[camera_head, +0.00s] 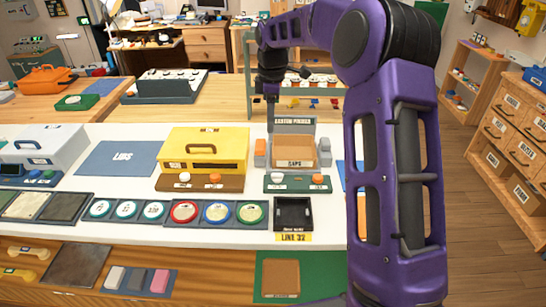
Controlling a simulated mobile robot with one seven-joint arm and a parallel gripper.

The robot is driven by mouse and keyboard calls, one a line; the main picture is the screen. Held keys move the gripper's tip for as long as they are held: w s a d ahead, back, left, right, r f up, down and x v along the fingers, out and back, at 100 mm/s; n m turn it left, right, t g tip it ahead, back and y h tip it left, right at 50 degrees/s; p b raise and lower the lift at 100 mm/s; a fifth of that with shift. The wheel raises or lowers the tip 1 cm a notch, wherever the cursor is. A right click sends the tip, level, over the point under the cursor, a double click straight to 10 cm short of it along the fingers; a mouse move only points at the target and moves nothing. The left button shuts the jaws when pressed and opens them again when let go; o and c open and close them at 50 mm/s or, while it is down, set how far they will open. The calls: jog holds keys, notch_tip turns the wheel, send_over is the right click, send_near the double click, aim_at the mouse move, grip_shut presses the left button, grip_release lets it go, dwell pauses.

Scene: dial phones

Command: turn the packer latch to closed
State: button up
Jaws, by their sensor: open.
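The carton packer (293,124) stands at the centre of the white table, a grey-framed unit with a tan tray marked "CAPS". Grey and orange blocks flank it at the left (261,153) and right (324,152); I cannot tell which part is the latch or how it is turned. My gripper (271,98) is small and dark in the head view, just above and behind the packer's upper left corner. It is open, and nothing shows between its fingers. My purple arm covers the area right of the packer.
In front of the packer is a green strip (297,189) with a white and an orange button, then a black tray (293,213) by a "LINE 32" label. Round coloured lids (186,212) line the front.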

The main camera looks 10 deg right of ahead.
jog(key=s+d+f+g, duration=0.1)
jog(key=d, duration=0.1)
send_near(277, 174)
notch_tip(277, 174, down, 8)
jog(key=shift+f, duration=0.25)
dwell(0.3)
grip_shut()
